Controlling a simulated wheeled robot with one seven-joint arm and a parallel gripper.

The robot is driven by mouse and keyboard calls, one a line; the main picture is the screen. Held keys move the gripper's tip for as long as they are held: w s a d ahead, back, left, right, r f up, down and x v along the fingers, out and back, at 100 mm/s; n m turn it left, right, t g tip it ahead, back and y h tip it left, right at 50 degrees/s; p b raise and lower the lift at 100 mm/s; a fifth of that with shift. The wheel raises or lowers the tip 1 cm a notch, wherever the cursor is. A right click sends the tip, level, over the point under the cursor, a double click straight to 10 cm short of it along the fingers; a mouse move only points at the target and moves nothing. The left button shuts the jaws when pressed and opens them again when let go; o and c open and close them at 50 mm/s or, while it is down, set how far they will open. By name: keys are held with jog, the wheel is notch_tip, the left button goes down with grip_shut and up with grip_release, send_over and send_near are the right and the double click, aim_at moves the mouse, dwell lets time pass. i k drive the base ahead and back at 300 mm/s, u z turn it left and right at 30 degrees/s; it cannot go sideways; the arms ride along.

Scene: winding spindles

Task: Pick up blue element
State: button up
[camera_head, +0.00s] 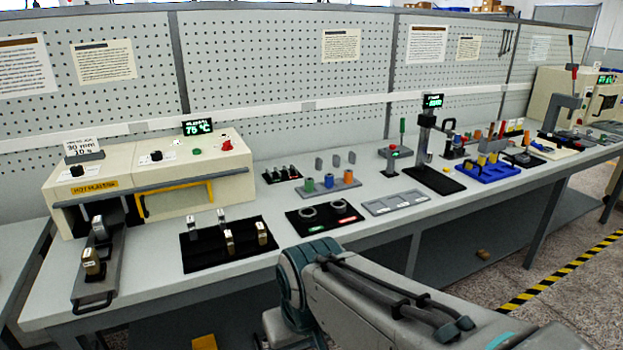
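A small blue cylindrical element (329,181) stands upright in a grey holder (325,193) near the middle of the bench. A green element (309,185) stands to its left and an orange one (348,177) to its right in the same holder. My arm reaches in from the bottom right, in front of the bench. My gripper is not in view, so its state is hidden.
The bench (255,203) carries a black mat with two rings (325,217), a grey flat tray (395,203) and a dark mat with metal pieces (228,245). A beige oven (150,170) stands left. A blue tray (487,173) and a press stand (424,140) are right.

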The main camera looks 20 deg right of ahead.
aim_at(329, 177)
jog(key=k, duration=1.15)
jog(key=z, duration=0.65)
jog(key=i, duration=0.25)
jog(key=z, duration=0.85)
jog(key=i, duration=2)
jog(key=u, duration=1.35)
jog(key=i, duration=0.65)
jog(key=u, duration=0.7)
jog(key=i, duration=0.5)
